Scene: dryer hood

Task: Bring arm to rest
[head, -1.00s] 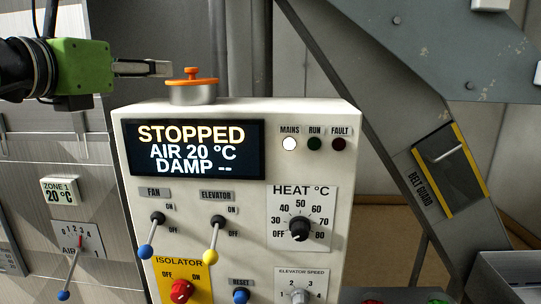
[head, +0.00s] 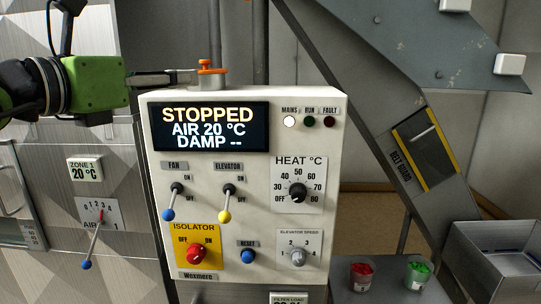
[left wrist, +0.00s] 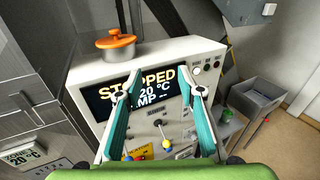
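My left gripper (head: 190,79) comes in from the left in the head view, above the control panel's top left corner. In the left wrist view the two teal-padded fingers (left wrist: 160,93) stand well apart with nothing between them, so it is open. They point toward the white control panel (head: 330,150), whose display (head: 210,127) reads STOPPED, AIR 20 °C, DAMP --. The fan lever (head: 168,215) and elevator lever (head: 224,216) hang down on the OFF side. My right arm and gripper are in neither view.
A metal pot with an orange lid (head: 211,67) stands on the panel top, close to the left fingers in the picture. Cups of red (head: 361,275) and green (head: 416,272) pieces and a grey bin (head: 495,245) are at lower right. A belt guard (head: 425,155) slants behind.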

